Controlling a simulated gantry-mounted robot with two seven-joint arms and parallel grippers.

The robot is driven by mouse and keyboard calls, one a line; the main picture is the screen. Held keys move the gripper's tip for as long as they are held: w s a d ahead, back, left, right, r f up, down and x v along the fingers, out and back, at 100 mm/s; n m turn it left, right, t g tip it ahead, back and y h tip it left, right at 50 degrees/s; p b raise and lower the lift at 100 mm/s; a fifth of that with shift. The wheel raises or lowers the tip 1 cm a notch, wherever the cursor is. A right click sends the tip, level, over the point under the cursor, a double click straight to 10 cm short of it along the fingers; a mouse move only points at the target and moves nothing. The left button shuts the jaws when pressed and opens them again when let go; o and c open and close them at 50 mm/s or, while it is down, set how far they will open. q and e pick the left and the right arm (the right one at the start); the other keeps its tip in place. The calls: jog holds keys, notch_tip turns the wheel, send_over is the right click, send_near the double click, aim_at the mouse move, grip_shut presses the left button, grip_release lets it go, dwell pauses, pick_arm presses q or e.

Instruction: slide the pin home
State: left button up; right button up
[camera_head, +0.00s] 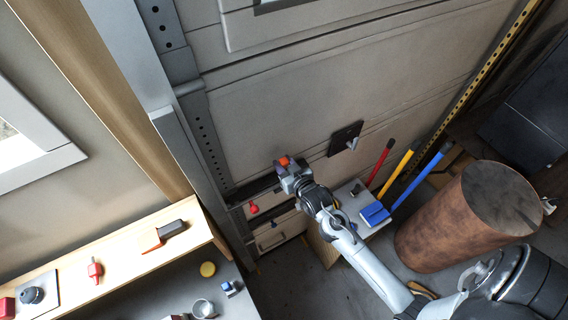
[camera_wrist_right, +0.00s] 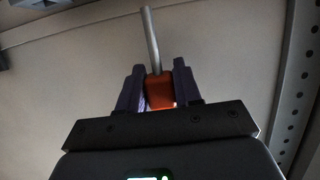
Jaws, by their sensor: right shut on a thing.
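My right gripper (camera_head: 284,162) is shut on a pin with an orange-red handle (camera_wrist_right: 160,92). In the right wrist view the handle sits between the two dark fingers (camera_wrist_right: 158,90), and a plain grey rod (camera_wrist_right: 151,40) points up and away from it. The rod's tip is near the top edge of that view, against a pale panel. In the head view only the orange part of the pin (camera_head: 284,160) shows, in front of the garage door near its left track. Whether the rod touches anything cannot be told. My left gripper is not in view.
A dark plate with a grey handle (camera_head: 345,138) is on the door. The perforated door track (camera_head: 205,125) stands left of my gripper. A rusty drum (camera_head: 455,220) stands right of my forearm. A wooden shelf (camera_head: 120,262) with small items is at lower left.

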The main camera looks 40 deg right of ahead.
dwell(0.4)
jog(key=shift+p, duration=0.3)
dwell(0.3)
jog(key=shift+p, duration=0.3)
dwell(0.4)
dwell(0.5)
jog(key=shift+f, duration=0.5)
dwell(0.4)
jog(key=shift+f+b, duration=0.7)
jog(key=shift+f, duration=0.45)
jog(key=shift+f+b, duration=0.4)
jog(key=shift+f, duration=0.2)
jog(key=shift+f+b, duration=0.6)
jog(key=shift+f, duration=0.4)
